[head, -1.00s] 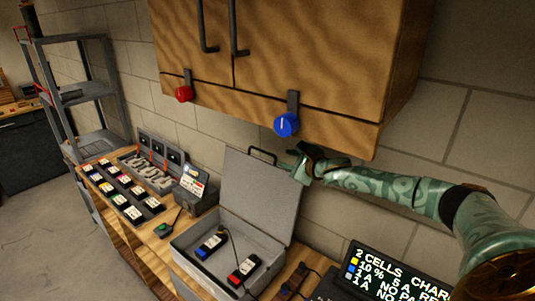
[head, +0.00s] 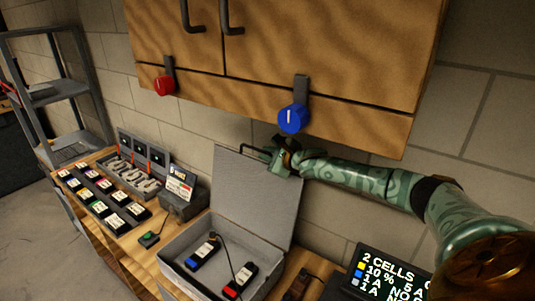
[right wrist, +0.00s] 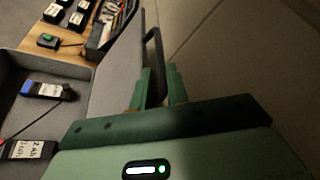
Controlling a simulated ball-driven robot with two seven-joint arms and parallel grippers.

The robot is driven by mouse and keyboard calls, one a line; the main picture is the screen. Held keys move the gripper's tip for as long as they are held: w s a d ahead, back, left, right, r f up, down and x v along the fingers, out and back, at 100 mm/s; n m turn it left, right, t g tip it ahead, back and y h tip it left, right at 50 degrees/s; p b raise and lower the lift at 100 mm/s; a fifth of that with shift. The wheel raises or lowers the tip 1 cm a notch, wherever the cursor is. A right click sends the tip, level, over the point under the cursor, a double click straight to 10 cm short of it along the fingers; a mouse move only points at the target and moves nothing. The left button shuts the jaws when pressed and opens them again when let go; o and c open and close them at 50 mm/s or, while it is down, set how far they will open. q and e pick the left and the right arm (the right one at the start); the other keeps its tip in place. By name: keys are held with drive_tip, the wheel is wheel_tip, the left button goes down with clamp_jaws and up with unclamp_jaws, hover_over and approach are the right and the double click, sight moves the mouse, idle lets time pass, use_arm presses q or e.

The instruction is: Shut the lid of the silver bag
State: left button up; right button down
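The silver bag (head: 170,265) is a grey case on the wooden bench, with its lid (head: 262,195) standing up and open at the back. A dark handle (head: 252,152) sits on the lid's upper edge. My right gripper (head: 275,157) is at the right end of this handle. In the right wrist view the fingers (right wrist: 159,88) stand close together on both sides of the handle (right wrist: 155,45) and look shut on it. A blue-ended pack (head: 202,252) and a red-ended pack (head: 240,281) lie inside the bag. My left gripper is out of view.
A wooden cabinet (head: 270,80) with a red knob (head: 164,86) and a blue knob (head: 293,118) hangs just above the lid. Several small packs (head: 100,200), a grey charger (head: 180,195) and a green-button box (head: 149,239) are left of the bag. A display (head: 385,275) stands right.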

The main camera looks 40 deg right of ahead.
drive_tip(key=shift+r, duration=0.2)
drive_tip(key=shift+s+a, duration=0.1)
drive_tip(key=shift+a, duration=0.3)
drive_tip(key=s+a+n+t+p, duration=0.1)
drive_tip(key=s+a+n+p, duration=0.1)
drive_tip(key=a, duration=0.6)
drive_tip(key=s+a+f+n+t+h+p, duration=0.1)
drive_tip(key=s+a+n+p, duration=0.1)
drive_tip(key=a, duration=0.7)
drive_tip(key=shift+s+a+f+h+p, duration=0.15)
drive_tip(key=shift+s+h+p, duration=0.15)
drive_tip(key=shift+s+p, duration=0.3)
drive_tip(key=c, duration=1.5)
unclamp_jaws()
drive_tip(key=shift+f, duration=0.1)
drive_tip(key=shift+w, duration=0.15)
